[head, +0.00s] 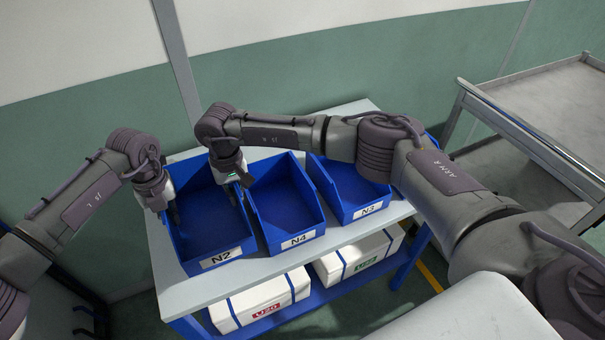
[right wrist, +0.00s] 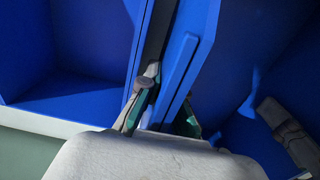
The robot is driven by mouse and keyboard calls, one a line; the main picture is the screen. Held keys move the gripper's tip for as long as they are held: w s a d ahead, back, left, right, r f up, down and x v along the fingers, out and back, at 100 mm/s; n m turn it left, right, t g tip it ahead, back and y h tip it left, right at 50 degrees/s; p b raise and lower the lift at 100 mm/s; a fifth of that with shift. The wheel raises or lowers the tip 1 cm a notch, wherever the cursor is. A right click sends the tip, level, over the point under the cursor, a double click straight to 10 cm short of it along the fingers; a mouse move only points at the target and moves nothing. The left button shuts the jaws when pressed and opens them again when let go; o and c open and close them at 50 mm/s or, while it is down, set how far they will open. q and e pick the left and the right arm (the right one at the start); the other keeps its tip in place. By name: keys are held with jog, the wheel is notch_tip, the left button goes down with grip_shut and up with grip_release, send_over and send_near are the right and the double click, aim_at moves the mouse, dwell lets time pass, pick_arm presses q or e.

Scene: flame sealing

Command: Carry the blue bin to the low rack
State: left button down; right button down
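A blue open bin labelled N2 (head: 208,228) stands upright on the pale top shelf (head: 160,250) in the head view and looks empty. My left gripper (head: 173,212) is at its left wall. My right gripper (head: 243,180) is at its right wall, beside the N4 bin. In the right wrist view, the right gripper's fingers (right wrist: 163,112) straddle a blue wall (right wrist: 182,70); whether they press on it is unclear. The left gripper (right wrist: 285,128) shows across the bin there. Its grip on the wall is hidden. I cannot tell which structure is the low rack.
Blue bins N4 (head: 283,205) and N3 (head: 350,188) stand close on N2's right. White strapped boxes (head: 262,302) sit on the blue lower shelf (head: 318,326). A grey metal trolley (head: 560,105) stands at right. A green and white wall (head: 90,95) is behind.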

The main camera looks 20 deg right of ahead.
aim_at(179, 231)
pick_arm(q)
jog(key=shift+w, duration=0.1)
pick_arm(e)
jog(key=shift+r, duration=0.1)
pick_arm(q)
jog(key=shift+r, duration=0.15)
pick_arm(e)
jog(key=shift+r, duration=0.1)
